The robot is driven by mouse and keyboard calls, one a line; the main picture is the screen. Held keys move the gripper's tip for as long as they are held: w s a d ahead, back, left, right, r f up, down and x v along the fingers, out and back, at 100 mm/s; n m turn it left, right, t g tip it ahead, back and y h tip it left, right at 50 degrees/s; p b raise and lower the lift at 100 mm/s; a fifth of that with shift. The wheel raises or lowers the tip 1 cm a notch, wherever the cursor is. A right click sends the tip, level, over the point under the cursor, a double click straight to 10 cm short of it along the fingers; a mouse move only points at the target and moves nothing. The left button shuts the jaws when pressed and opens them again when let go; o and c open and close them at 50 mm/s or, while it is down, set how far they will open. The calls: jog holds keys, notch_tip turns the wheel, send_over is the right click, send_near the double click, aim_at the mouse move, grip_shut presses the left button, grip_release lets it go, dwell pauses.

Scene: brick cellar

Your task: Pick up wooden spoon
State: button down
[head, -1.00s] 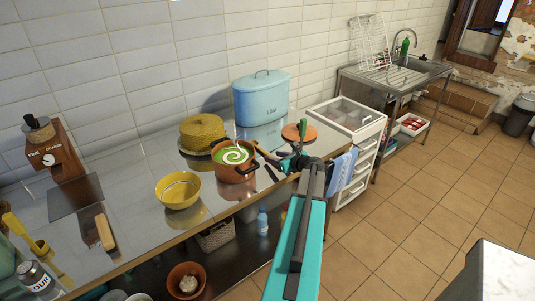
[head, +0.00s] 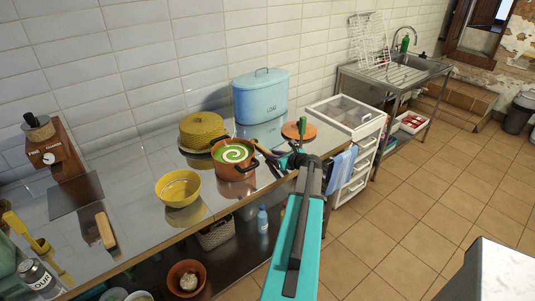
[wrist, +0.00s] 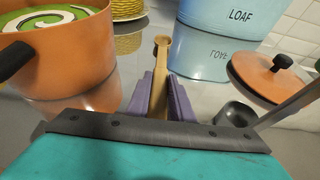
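The wooden spoon (wrist: 160,75) runs lengthwise between the two purple fingers of my gripper (wrist: 160,95) in the wrist view. The fingers lie close against it on both sides, and it points forward past their tips. In the head view the spoon (head: 264,150) is a thin brown strip just right of the orange pot (head: 234,169), leading to my gripper (head: 283,158). My gripper looks shut on it. Its near end is hidden behind the gripper body. I cannot tell whether the spoon touches the counter.
The pot of green soup (wrist: 50,55) stands close on the left. A blue loaf bin (head: 262,97) is behind, and an orange lid (wrist: 270,75) and small dark cup (wrist: 236,115) are to the right. A yellow bowl (head: 178,189) stands farther left on the metal counter (head: 130,205).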

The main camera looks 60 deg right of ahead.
jog(key=shift+r, duration=0.1)
dwell(0.3)
jog(key=shift+r+b, duration=0.45)
jog(key=shift+r, duration=0.25)
jog(key=shift+r+b, duration=0.35)
jog(key=shift+r, duration=0.55)
jog(key=s+a+b, duration=0.1)
jog(key=s+b, duration=0.1)
jog(key=s, duration=0.6)
jog(key=s+a+r+b, duration=0.1)
jog(key=s+a, duration=0.1)
jog(key=s, duration=0.5)
jog(key=shift+s+r+b, duration=0.3)
jog(key=shift+s+b, duration=0.05)
jog(key=shift+b, duration=0.05)
jog(key=shift+a, duration=0.1)
